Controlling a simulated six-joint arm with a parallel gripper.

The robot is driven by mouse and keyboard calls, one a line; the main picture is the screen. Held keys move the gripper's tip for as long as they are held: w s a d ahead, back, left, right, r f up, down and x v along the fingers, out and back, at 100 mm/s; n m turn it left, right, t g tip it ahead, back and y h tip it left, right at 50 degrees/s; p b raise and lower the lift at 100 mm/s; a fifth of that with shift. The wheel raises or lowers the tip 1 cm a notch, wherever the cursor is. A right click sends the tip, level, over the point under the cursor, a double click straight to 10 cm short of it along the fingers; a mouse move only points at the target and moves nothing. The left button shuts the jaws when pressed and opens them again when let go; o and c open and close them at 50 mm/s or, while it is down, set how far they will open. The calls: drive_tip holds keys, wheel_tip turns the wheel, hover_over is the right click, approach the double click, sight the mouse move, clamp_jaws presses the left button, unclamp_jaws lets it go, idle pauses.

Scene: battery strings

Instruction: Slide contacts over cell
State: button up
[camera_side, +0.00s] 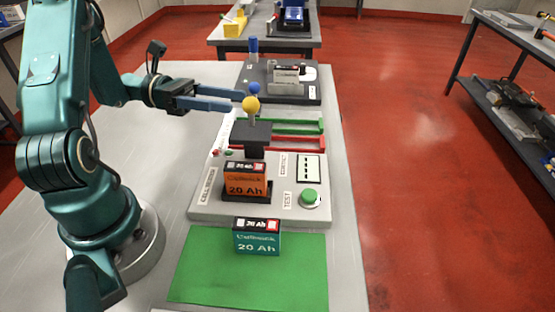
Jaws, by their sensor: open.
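An orange 20 Ah cell (245,184) stands upright in a dark holder on the grey tester (211,206). Just behind it is a black contact block (251,136), with a stem topped by a yellow ball knob (251,104). The block appears behind the cell rather than over it; any small gap is hard to judge. My gripper (237,100) is open, its blue fingers pointing right, with the tips just left of the yellow knob. I cannot tell whether they touch it. The tester has a small display (308,168) and a green button (309,196).
A teal 20 Ah cell (257,241) stands on a green mat (205,267) in front.

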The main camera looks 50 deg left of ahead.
sight(250, 105)
drive_tip(key=shift+x, duration=2.6)
drive_tip(key=shift+f, duration=0.15)
clamp_jaws()
